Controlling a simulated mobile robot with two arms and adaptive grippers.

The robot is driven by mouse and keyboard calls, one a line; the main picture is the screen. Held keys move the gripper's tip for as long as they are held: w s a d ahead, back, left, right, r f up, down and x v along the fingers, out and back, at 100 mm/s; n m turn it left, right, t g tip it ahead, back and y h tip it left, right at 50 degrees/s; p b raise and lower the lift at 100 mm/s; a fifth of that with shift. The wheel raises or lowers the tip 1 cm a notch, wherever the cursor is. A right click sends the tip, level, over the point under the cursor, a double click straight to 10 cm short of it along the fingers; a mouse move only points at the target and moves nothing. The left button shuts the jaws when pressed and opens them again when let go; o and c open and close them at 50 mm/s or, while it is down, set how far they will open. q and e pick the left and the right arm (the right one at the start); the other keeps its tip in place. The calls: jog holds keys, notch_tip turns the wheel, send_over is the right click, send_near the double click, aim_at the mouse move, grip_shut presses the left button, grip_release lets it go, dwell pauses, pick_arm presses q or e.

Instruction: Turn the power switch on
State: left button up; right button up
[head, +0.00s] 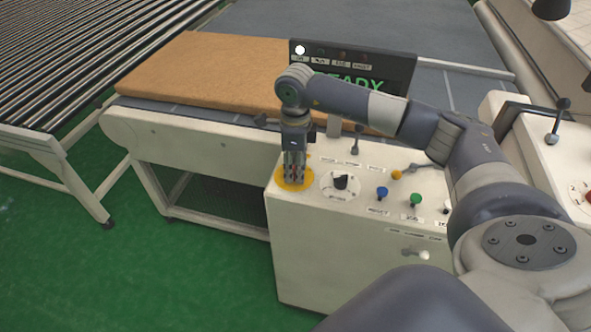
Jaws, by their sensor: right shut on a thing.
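A cream control console (315,255) stands in the middle of the head view. A round yellow plate (282,183) lies on its top at the left corner. My right gripper (294,175) points straight down over this plate and is shut on the switch at its middle. The fingers hide most of the switch; bits of red show between them. To the right is a black knob (341,182) on a white dial. The black display (400,72) behind shows green letters ending in "EADY", partly behind my right arm, with one white lamp (300,50) lit. My left gripper is not in view.
The console also bears a blue button (382,192), a green button (415,200) and small levers. A roller conveyor (70,60) is at left. Green floor (150,270) is clear at lower left.

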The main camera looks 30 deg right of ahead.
aim_at(295, 168)
jog(key=m, duration=0.2)
jog(key=m+b, duration=0.1)
jog(key=m, duration=0.2)
jog(key=shift+s+a+f+b, duration=0.15)
jog(key=shift+b, duration=0.15)
jog(key=shift+m, duration=0.3)
jog(key=o, duration=1)
jog(key=shift+r, duration=0.25)
jog(key=shift+r, duration=0.3)
notch_tip(295, 168, up, 11)
